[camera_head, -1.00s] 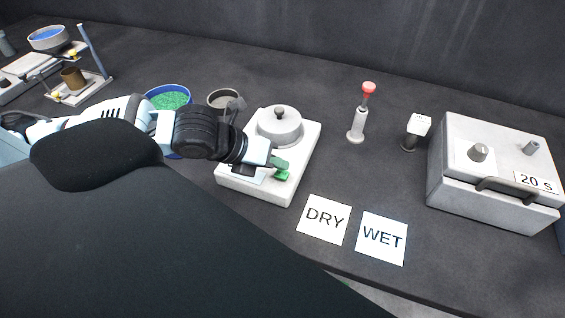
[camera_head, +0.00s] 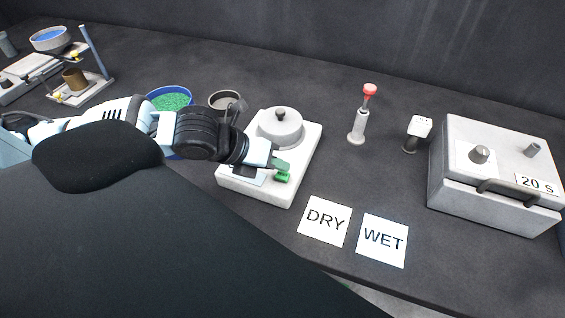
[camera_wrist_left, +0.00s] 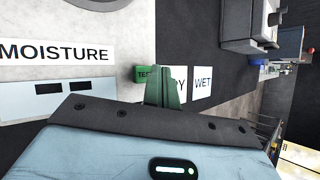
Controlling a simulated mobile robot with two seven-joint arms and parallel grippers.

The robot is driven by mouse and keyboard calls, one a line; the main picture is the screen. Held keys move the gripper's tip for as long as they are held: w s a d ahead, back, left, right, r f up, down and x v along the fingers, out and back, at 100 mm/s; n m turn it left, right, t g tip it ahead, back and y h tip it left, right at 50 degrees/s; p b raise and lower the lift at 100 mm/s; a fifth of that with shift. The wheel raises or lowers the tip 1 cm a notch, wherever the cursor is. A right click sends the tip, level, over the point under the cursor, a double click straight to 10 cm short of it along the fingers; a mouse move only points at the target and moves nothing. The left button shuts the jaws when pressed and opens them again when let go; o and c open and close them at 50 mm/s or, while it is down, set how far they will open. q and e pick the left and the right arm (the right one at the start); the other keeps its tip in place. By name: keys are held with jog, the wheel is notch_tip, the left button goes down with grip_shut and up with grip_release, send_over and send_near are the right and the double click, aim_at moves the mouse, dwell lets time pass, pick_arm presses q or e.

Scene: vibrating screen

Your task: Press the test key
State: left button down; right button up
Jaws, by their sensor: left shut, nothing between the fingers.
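The white vibrating-screen-like device (camera_head: 308,150) with a round lidded top (camera_head: 280,127) stands on the bench in the middle of the head view. The green test key (camera_head: 283,178) is at its front right corner. In the left wrist view the green key (camera_wrist_left: 147,73) shows part of the word TEST, beside a MOISTURE label (camera_wrist_left: 55,52). My left gripper (camera_head: 281,165) is shut and empty, its green fingertips right at the key. They partly cover the key in the wrist view; I cannot tell whether they touch it. My right gripper is not in view.
DRY (camera_head: 324,220) and WET (camera_head: 383,240) cards lie right of the device. A red-topped dispenser (camera_head: 358,125), a small grey-white tool (camera_head: 416,132) and a large box marked 20 s (camera_head: 480,205) stand farther right. A blue bowl of green grains (camera_head: 170,99) and a grey cup (camera_head: 226,99) stand behind my arm.

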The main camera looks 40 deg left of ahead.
pick_arm(q)
jog(key=shift+f, duration=0.2)
dwell(0.7)
jog(key=shift+f, duration=0.25)
jog(key=shift+f, duration=0.2)
dwell(0.5)
jog(key=shift+f+b, duration=0.3)
jog(key=shift+r, duration=0.15)
dwell(0.5)
jog(key=shift+r+p, duration=0.5)
jog(key=shift+r, duration=0.25)
